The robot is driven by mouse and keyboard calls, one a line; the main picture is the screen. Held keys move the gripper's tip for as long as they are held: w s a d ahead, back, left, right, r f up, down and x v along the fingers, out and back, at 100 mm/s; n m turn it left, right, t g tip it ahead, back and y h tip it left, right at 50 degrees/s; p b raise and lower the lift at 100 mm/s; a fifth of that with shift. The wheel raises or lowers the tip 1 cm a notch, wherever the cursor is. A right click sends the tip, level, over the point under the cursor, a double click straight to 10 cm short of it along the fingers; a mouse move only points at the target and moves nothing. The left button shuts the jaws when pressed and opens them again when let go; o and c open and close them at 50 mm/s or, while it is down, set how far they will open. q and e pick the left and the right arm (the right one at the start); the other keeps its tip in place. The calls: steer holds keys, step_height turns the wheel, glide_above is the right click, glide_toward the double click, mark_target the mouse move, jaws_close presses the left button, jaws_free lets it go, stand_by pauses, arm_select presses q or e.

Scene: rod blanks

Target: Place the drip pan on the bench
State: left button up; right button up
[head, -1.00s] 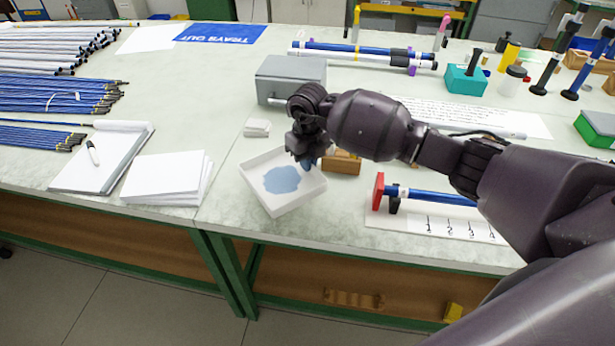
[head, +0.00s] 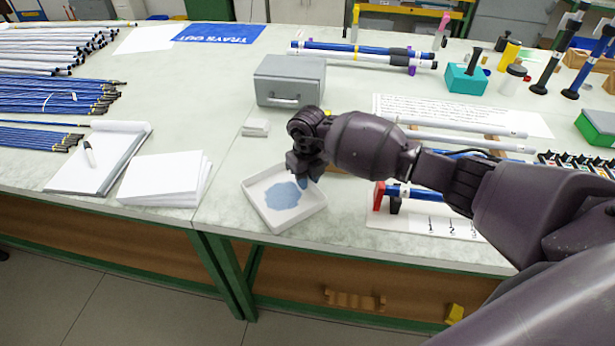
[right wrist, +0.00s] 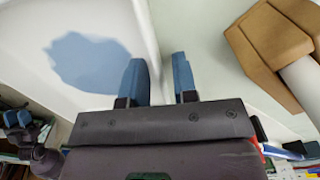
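The drip pan (head: 262,213) is a shallow white square tray with a blue patch inside. It appears to sit on the pale bench (head: 225,215), close to the front edge. My right gripper (head: 305,182) is at its right-hand wall. In the right wrist view, its two blue fingers (right wrist: 161,80) straddle the pan's wall (right wrist: 148,35), one inside and one outside. A gap shows beside the wall, so the gripper looks open. A dark shape with blue tips, probably my left gripper (right wrist: 18,118), is small at the left edge of that view; its opening is unclear.
A paper stack (head: 163,178) lies left. A numbered rack with a blue rod (head: 425,194) is close on the right. A brown block (right wrist: 272,45) is beside the fingers.

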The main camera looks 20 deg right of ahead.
step_height(320, 180, up, 12)
steer(key=p, duration=0.1)
steer(key=shift+r, duration=0.15)
stand_by(0.6)
steer(key=shift+a, duration=0.1)
